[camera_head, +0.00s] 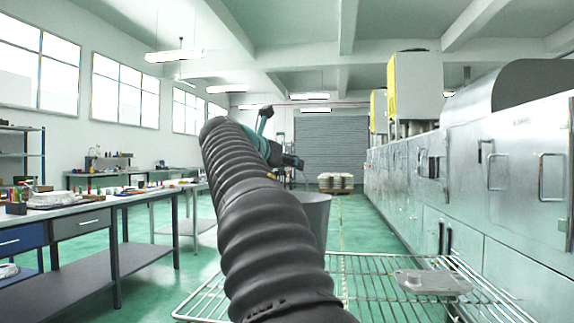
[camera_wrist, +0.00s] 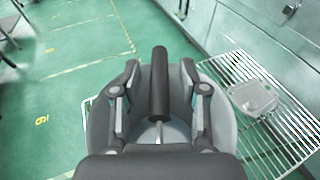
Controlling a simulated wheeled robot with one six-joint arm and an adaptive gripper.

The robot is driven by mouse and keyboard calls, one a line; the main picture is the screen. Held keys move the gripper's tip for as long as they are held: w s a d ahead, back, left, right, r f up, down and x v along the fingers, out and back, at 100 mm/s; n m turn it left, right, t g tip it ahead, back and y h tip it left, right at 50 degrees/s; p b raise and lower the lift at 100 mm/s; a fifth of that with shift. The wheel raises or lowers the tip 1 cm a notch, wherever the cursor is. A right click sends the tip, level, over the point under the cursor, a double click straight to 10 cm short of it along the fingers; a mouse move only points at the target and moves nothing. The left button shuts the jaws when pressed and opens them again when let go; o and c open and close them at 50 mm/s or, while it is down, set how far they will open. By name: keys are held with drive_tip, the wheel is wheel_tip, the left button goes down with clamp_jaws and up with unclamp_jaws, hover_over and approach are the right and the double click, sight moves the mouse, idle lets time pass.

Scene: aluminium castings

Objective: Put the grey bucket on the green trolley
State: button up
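The grey bucket (camera_head: 318,212) is partly hidden behind my arm in the head view. In the wrist view the bucket (camera_wrist: 218,120) lies under my gripper (camera_wrist: 160,75), with its dark cylindrical handle grip (camera_wrist: 160,85) between the two fingers. A gap shows on each side of the grip, so the fingers look open around it and not touching it. The bucket is at or over a wire rack (camera_head: 375,265); its base is hidden, so contact cannot be told. In the head view my gripper (camera_head: 288,162) is above the bucket. I see no green trolley for certain.
A flat grey metal casting (camera_head: 435,282) lies on the rack, right of the bucket; it also shows in the wrist view (camera_wrist: 252,97). Steel cabinets (camera_head: 500,175) line the right. A cluttered workbench (camera_head: 75,208) stands left. A loaded pallet (camera_head: 336,182) is far off. Green floor between is clear.

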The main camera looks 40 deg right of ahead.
drive_tip(key=shift+r, duration=0.2)
drive_tip(key=v, duration=1.2)
drive_tip(key=shift+f, duration=0.15)
